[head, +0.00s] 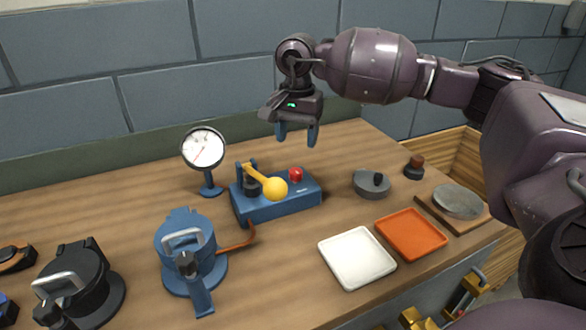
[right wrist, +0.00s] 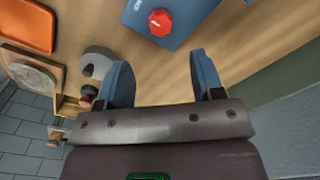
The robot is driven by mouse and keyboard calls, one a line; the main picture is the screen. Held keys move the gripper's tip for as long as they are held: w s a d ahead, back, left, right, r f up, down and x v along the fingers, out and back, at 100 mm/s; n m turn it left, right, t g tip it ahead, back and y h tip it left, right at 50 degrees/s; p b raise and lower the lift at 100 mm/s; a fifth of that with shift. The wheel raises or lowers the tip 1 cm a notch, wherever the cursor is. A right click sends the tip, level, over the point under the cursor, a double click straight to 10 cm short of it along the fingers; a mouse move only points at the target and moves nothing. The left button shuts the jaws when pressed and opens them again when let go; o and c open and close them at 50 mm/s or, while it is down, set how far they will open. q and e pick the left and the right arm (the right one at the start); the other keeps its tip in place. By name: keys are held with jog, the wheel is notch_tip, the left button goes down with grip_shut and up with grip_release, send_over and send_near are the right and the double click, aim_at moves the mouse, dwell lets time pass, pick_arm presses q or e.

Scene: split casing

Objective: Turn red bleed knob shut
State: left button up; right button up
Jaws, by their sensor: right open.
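The red bleed knob (head: 295,174) sits on the right end of the top of a blue pump block (head: 280,205) with a yellow ball-ended lever (head: 274,187). In the right wrist view the knob (right wrist: 160,22) shows on the block's corner, beyond the fingertips and between them, nearer the left finger. My right gripper (head: 297,136) is open and empty, pointing down above and behind the block, apart from the knob. Its two blue fingers (right wrist: 160,75) also show in the right wrist view. My left gripper is not in view.
A gauge (head: 203,148) stands left of the block. A blue casing (head: 187,245) and a black casing (head: 80,285) stand at front left. A white tray (head: 357,258), an orange tray (head: 411,234) and a grey disc (head: 370,184) lie to the right. A wall rises behind the table.

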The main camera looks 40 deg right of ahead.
aim_at(296, 170)
notch_tip(296, 170, down, 9)
jog(key=shift+w+r+b, duration=0.1)
jog(key=shift+b, duration=0.4)
jog(key=c, duration=0.9)
